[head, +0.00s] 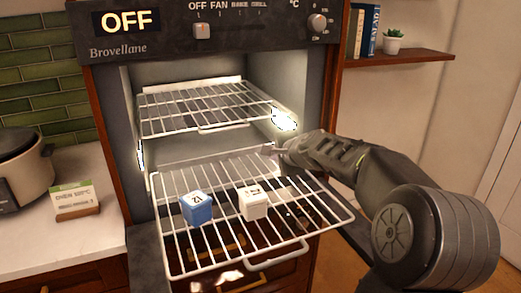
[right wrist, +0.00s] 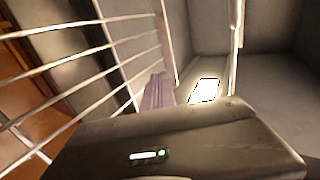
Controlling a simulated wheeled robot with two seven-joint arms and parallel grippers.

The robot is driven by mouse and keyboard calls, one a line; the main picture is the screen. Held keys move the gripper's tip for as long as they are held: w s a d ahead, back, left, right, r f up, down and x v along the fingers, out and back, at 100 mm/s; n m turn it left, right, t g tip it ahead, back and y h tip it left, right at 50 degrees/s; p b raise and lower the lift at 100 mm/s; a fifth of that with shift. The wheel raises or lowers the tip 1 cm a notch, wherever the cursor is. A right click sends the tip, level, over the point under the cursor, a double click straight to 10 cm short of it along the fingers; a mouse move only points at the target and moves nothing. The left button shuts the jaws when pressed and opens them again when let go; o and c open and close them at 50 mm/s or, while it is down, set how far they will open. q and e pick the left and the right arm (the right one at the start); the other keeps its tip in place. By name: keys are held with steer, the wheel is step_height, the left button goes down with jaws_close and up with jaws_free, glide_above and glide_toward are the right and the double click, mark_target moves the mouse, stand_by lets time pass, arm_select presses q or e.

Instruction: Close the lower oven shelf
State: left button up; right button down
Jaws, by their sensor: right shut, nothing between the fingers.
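The lower oven shelf (head: 285,244) is a wire rack pulled well out of the open oven (head: 200,68). A blue cube (head: 197,209) and a white cube (head: 253,203) sit on it. My right gripper (head: 270,150) is shut and empty at the oven opening, near the right rear part of the lower shelf. In the right wrist view, the gripper (right wrist: 157,90) shows close beside wire bars (right wrist: 110,50); I cannot tell whether it touches them. My left gripper is not in view.
The upper rack (head: 205,107) sits mostly inside the oven. A counter at left holds a cooker (head: 22,170) and a small card (head: 75,200). A wall shelf (head: 400,58) with books and a plant is at right.

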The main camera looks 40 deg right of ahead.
mark_target(257, 149)
steer(key=x, duration=0.5)
steer(key=shift+w+d+f, duration=0.1)
steer(key=shift+w+f, duration=0.05)
steer(key=shift+w, duration=0.05)
steer(key=w+p, duration=0.1)
steer(key=w+d+p, duration=0.1)
steer(key=w, duration=0.1)
steer(key=shift+p, duration=0.3)
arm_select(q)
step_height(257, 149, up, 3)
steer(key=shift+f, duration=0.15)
arm_select(e)
steer(key=shift+w+d, duration=0.15)
steer(key=shift+w, duration=0.25)
